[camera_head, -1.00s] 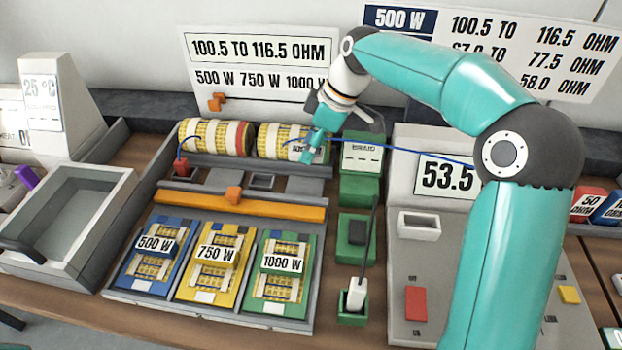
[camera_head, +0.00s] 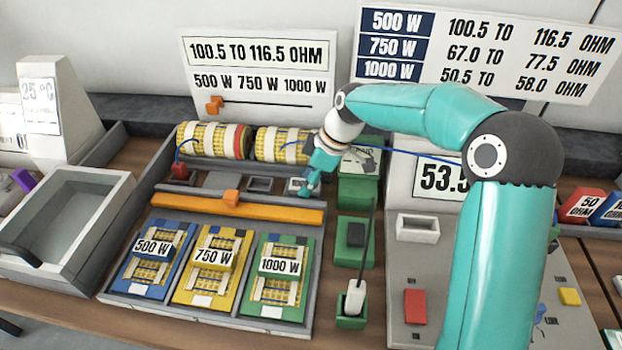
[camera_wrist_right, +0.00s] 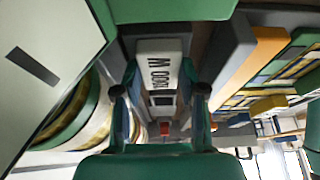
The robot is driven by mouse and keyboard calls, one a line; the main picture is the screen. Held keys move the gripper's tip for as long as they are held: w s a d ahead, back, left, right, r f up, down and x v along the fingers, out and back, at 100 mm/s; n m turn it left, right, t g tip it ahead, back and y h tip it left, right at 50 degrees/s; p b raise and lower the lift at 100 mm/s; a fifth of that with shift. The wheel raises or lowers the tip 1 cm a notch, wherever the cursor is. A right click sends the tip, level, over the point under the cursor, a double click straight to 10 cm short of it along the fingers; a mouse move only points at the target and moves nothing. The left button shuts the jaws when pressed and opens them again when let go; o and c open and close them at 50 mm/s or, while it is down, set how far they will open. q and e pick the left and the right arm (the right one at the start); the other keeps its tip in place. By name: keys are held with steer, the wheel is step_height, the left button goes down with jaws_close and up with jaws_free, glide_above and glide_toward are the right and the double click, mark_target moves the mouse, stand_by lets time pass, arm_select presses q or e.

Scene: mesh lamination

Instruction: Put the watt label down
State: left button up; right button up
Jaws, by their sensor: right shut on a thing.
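The watt label is a small white block with dark print. In the right wrist view the watt label (camera_wrist_right: 160,65) sits between the two fingers of my right gripper (camera_wrist_right: 160,95), its print partly readable as 1000 W. In the head view my right gripper (camera_head: 306,188) is low over the small slots behind the orange bar, with the white label (camera_head: 295,183) at its fingertips. Right gripper is shut on the label. Whether the label touches the slot floor cannot be told. My left gripper is not in view.
An orange bar (camera_head: 235,207) lies just in front of the slots. Two wire-wound coils (camera_head: 215,140) stand behind, with a blue wire running right. Blue, yellow and green watt cards (camera_head: 208,268) lie in front. A green box (camera_head: 358,190) stands close on the right.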

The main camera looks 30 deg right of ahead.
steer(key=o, duration=0.8)
steer(key=shift+r, duration=0.1)
steer(key=v, duration=1.2)
steer(key=shift+p, duration=0.35)
